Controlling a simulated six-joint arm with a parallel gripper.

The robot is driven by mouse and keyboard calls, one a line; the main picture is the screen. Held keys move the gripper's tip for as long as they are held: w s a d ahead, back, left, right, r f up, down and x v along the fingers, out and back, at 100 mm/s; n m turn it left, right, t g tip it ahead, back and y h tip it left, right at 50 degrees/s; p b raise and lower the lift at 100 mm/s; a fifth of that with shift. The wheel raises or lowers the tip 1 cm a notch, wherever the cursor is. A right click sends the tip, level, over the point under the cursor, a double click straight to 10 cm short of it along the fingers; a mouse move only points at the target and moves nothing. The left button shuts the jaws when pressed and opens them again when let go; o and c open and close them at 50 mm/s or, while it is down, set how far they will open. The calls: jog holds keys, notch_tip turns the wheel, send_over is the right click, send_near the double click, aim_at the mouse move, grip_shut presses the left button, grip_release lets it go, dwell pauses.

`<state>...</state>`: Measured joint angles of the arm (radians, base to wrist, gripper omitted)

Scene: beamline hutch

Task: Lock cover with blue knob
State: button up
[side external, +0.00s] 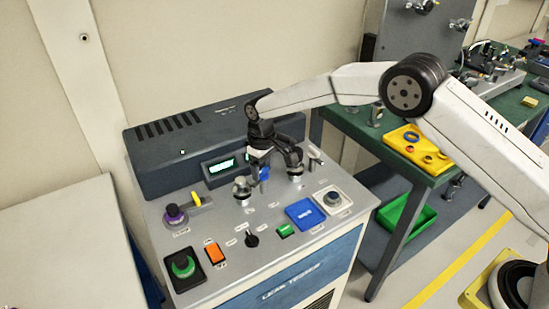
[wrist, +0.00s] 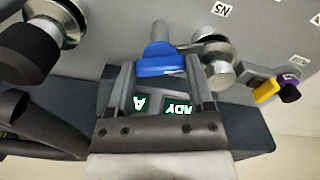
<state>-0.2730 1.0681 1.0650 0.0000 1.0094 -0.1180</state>
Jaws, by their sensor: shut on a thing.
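The blue knob (side external: 264,173) is above the grey panel of the leak tester, below the end of my arm. In the wrist view the blue knob (wrist: 160,62) lies between my two fingers, with a grey round stem beyond it. My gripper (side external: 262,162) is shut on the knob; its fingers also show in the wrist view (wrist: 160,76). In the side view the gripper partly hides the knob. I cannot tell for certain which part is the cover.
A silver round fitting (side external: 242,188) stands left of the gripper, and another (side external: 295,170) to its right. The display (side external: 220,167) is behind. Panel controls include a green button (side external: 183,265), an orange switch (side external: 214,252) and a blue pad (side external: 305,213). A green bench (side external: 350,125) stands right.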

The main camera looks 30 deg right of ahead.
aim_at(263, 170)
jog(key=shift+m, duration=1.6)
jog(key=shift+r, duration=0.1)
jog(key=o, duration=1.2)
jog(key=shift+o, duration=0.2)
jog(key=shift+r, duration=3.85)
